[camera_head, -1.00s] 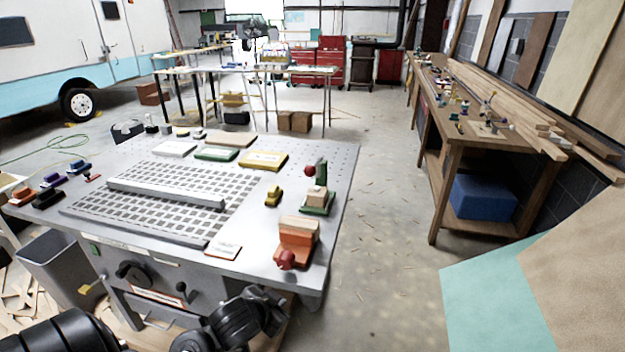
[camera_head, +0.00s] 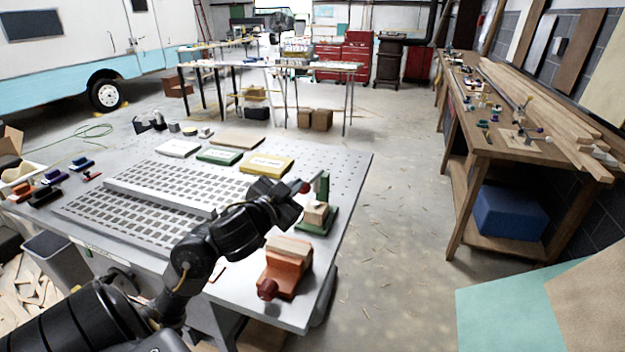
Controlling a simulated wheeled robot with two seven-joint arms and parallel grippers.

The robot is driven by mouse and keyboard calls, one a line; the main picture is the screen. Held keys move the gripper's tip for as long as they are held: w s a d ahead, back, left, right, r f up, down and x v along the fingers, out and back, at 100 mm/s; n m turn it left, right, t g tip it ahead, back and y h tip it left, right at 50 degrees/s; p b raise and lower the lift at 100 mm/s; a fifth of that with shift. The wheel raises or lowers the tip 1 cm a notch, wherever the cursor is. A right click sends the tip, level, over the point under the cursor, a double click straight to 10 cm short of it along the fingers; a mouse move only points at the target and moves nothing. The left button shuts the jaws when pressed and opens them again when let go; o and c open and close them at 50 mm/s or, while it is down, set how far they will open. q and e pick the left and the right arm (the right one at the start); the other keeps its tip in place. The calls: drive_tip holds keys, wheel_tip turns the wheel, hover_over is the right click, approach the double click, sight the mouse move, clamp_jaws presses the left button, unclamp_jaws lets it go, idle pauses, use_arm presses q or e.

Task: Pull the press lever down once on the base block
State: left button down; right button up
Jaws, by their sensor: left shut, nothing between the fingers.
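A green base block (camera_head: 318,228) stands near the right edge of the metal work table (camera_head: 345,170). It has a wooden block (camera_head: 316,213) on it and a green upright post (camera_head: 322,186) at its back. A lever with a red knob (camera_head: 304,187) sticks out left from the upper part of the post. My left gripper (camera_head: 295,207) is shut and empty, just left of the wooden block and below the red knob. I cannot tell whether it touches either. My right gripper is not in view.
Nearer on the table stands an orange base (camera_head: 284,276) with a wooden block and a red knob (camera_head: 267,289). Yellow (camera_head: 266,164), green (camera_head: 218,156) and white (camera_head: 178,148) trays lie along the back. Slotted grating (camera_head: 120,205) fills the middle.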

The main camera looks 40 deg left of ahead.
use_arm(q)
drive_tip(key=b, duration=0.3)
hover_over(307, 190)
drive_tip(key=w+d, duration=0.1)
drive_tip(key=w, duration=0.1)
drive_tip(key=f, duration=0.1)
drive_tip(key=s+f, duration=0.1)
drive_tip(key=s+a+f, duration=0.1)
drive_tip(key=f, duration=0.1)
drive_tip(key=shift+p, duration=0.3)
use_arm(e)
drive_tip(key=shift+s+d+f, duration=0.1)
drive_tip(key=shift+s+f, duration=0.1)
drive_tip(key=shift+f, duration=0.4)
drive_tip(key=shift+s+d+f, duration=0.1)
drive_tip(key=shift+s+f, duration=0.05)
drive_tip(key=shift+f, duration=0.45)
